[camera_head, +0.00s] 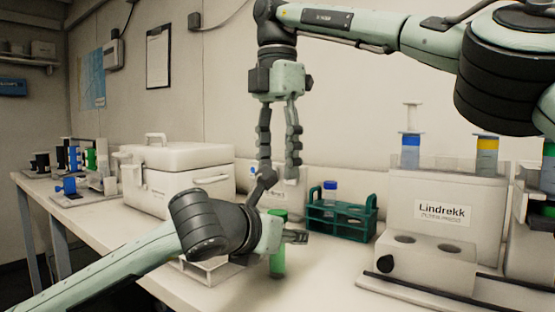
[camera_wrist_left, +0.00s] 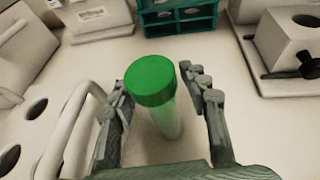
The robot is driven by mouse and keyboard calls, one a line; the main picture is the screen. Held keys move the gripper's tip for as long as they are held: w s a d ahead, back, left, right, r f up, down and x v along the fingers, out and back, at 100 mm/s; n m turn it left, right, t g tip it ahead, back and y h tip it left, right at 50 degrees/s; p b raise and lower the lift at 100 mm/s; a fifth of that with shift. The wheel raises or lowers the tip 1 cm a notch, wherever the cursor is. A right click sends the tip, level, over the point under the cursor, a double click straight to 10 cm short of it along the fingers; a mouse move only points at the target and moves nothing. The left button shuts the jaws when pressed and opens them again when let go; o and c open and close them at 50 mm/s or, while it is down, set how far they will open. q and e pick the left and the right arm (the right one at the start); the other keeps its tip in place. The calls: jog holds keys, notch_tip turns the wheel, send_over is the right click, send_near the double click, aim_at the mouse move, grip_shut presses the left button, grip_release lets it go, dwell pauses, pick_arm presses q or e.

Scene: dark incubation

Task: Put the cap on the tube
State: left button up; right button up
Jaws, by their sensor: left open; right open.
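A tube (camera_head: 278,264) stands upright on the bench with a green cap (camera_head: 278,214) at its top. In the left wrist view the green cap (camera_wrist_left: 150,80) sits on the pale tube (camera_wrist_left: 166,119), seemingly seated; how tightly, I cannot tell. My left gripper (camera_head: 285,208) is open around the tube, and its fingers (camera_wrist_left: 160,88) flank it on both sides. My right gripper (camera_head: 279,168) is open and empty, pointing down above the green cap. Part of the tube is hidden behind the left gripper in the head view.
A teal rack (camera_head: 342,218) with a blue-capped tube (camera_head: 330,185) stands behind to the right. A white Lindrekk machine (camera_head: 475,185) is at the right and a white cool box (camera_head: 190,160) at the left. A white holder with round holes (camera_wrist_left: 14,158) is beside the left gripper.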

pick_arm(q)
jog(key=v, duration=1.1)
